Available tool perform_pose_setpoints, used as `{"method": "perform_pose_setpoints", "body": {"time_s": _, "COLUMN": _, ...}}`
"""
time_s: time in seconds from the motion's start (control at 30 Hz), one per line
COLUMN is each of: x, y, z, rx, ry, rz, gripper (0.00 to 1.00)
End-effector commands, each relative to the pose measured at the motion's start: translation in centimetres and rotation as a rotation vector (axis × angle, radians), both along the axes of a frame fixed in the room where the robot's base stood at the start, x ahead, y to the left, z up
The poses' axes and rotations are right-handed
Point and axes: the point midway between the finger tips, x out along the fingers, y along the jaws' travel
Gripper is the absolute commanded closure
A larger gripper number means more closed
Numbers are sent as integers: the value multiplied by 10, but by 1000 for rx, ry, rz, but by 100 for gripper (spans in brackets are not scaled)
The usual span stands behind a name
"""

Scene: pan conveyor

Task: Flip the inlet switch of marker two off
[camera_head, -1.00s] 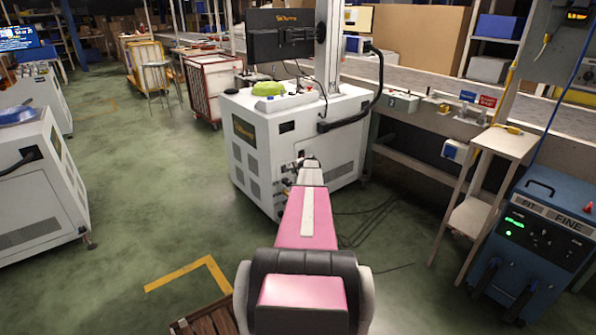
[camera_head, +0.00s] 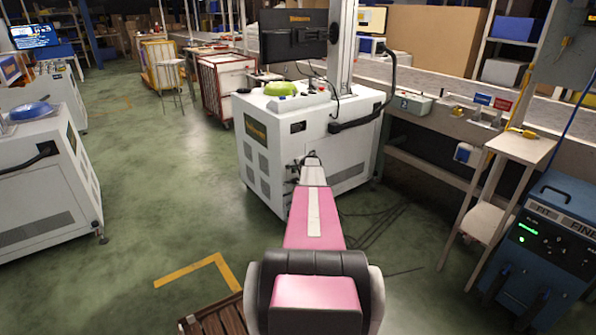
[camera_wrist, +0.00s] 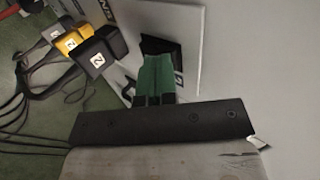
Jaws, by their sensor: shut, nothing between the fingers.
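A white marking machine (camera_head: 330,155) with a black monitor stands ahead in the head view, and my arm reaches down to its lower near side. My gripper (camera_wrist: 155,62), with green fingers, shows in the wrist view, shut and empty. Its fingertips are at or very near a black part (camera_wrist: 172,50) on the white panel, possibly the inlet switch. The fingers hide much of that part, so its position and any contact cannot be told. Plugs labelled 2, a black one (camera_wrist: 103,50) and a yellow one (camera_wrist: 76,45), sit at left with cables.
Another white machine (camera_head: 45,185) stands at left. A workbench (camera_head: 440,112) runs along the right, with a small wooden stand (camera_head: 515,150) and a blue welding unit (camera_head: 545,245) nearer. Cables (camera_head: 375,225) lie on the floor by the machine. Green floor is open at left.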

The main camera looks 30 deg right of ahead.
Motion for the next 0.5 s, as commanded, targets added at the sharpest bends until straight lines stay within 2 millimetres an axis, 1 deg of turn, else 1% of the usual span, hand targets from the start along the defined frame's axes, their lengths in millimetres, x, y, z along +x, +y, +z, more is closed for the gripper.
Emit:
{"method": "perform_pose_setpoints", "body": {"time_s": 0.27, "x": 0, "y": 0, "z": 0, "rx": 0, "ry": 0, "rz": 0, "gripper": 100}}
{"method": "perform_pose_setpoints", "body": {"time_s": 0.5, "x": 0, "y": 0, "z": 9, "rx": 0, "ry": 0, "rz": 0, "gripper": 100}}
